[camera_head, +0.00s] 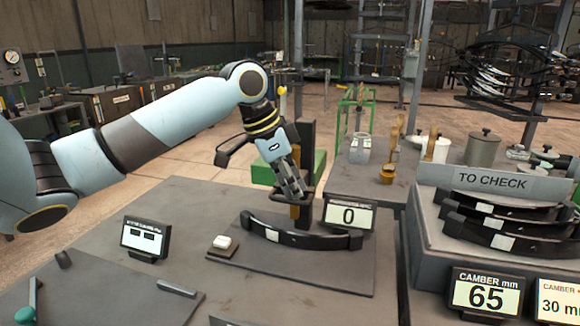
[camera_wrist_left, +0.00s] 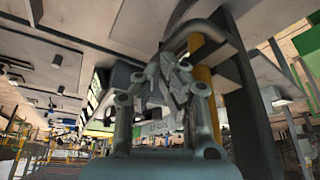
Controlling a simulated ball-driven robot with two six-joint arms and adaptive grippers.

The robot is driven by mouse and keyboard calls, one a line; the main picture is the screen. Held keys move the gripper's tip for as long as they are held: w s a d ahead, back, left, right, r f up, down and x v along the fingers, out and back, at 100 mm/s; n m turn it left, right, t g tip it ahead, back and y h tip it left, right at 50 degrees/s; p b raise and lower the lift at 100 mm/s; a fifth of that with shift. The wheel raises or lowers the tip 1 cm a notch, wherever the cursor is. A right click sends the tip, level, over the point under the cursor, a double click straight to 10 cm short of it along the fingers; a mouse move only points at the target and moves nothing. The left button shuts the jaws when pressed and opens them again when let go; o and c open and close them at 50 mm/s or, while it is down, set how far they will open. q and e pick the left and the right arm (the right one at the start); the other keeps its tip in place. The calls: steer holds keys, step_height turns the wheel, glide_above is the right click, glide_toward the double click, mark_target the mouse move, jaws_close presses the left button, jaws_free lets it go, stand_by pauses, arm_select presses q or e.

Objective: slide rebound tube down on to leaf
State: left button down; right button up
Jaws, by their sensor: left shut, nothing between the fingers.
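The rebound tube looks to be the yellow-brown upright piece (camera_head: 295,211) held by a ring bracket on a dark post (camera_head: 308,150). It also shows in the left wrist view (camera_wrist_left: 206,88), beside the fingers. A dark curved leaf (camera_head: 325,241) with a pale label lies on a grey plate (camera_head: 300,270) below it. Whether the tube's lower end touches the leaf I cannot tell. My left gripper (camera_head: 292,190) points down at the ring bracket. Its fingers are shut and empty, close to the tube, and they also show in the left wrist view (camera_wrist_left: 168,75).
A display (camera_head: 349,215) beside the post reads 0. A small white-topped block (camera_head: 222,243) sits left of the leaf. A TO CHECK rack (camera_head: 490,180) holding several dark leaves stands at right, with a display (camera_head: 486,294) reading 65. A small two-window display (camera_head: 145,240) stands at left.

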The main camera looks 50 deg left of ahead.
mark_target(291, 202)
arm_select(q)
steer(key=shift+f+b, duration=0.9)
steer(key=shift+f, duration=1.3)
steer(key=shift+r+p, duration=1.65)
steer(key=shift+p, duration=0.5)
steer(key=shift+s+f, duration=0.1)
